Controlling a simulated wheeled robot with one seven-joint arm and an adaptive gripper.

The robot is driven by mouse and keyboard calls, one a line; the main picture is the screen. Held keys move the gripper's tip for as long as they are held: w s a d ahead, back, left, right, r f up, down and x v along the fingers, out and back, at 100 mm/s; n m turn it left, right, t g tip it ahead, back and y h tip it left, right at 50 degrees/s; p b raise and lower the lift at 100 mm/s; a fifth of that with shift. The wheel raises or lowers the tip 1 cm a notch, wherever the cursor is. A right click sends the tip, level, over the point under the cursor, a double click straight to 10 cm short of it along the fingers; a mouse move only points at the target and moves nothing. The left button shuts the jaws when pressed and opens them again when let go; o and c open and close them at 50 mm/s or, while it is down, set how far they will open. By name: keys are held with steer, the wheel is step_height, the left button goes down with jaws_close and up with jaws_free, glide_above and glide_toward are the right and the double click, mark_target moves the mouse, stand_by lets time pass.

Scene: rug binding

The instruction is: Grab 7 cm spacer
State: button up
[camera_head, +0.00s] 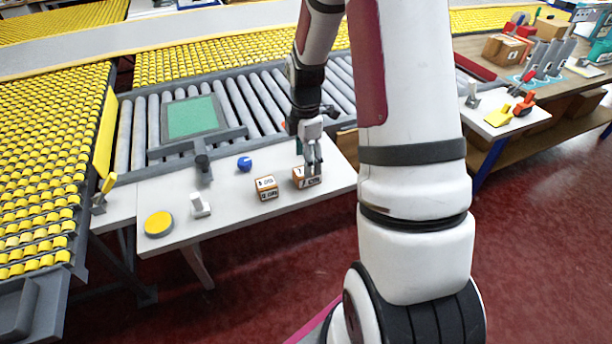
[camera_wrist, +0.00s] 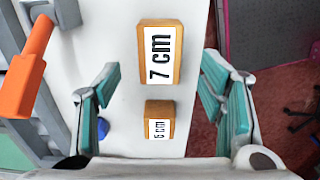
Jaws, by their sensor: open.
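The 7 cm spacer (camera_wrist: 160,52) is an orange-brown block with a white label reading "7 cm". In the wrist view it lies on the white table, just ahead of and between my fingertips. In the head view the spacer (camera_head: 300,182) is partly hidden behind my gripper (camera_head: 313,166), which points down over it. My gripper (camera_wrist: 161,85) is open, with teal finger pads wide apart on either side and no visible contact. A smaller spacer (camera_wrist: 160,118) sits nearer the wrist; its label looks like 5 or 6 cm. It stands left of the 7 cm spacer in the head view (camera_head: 266,187).
The white table (camera_head: 233,212) also holds a blue knob (camera_head: 244,163), a yellow disc (camera_head: 158,224) and a white-grey clamp (camera_head: 200,206). A roller conveyor (camera_head: 262,98) runs behind. An orange-handled tool (camera_wrist: 25,75) is at left in the wrist view.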

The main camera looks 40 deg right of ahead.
steer(key=shift+d+f, duration=0.15)
steer(key=shift+f, duration=2.8)
steer(key=shift+c, duration=0.5)
steer(key=c, duration=1.2)
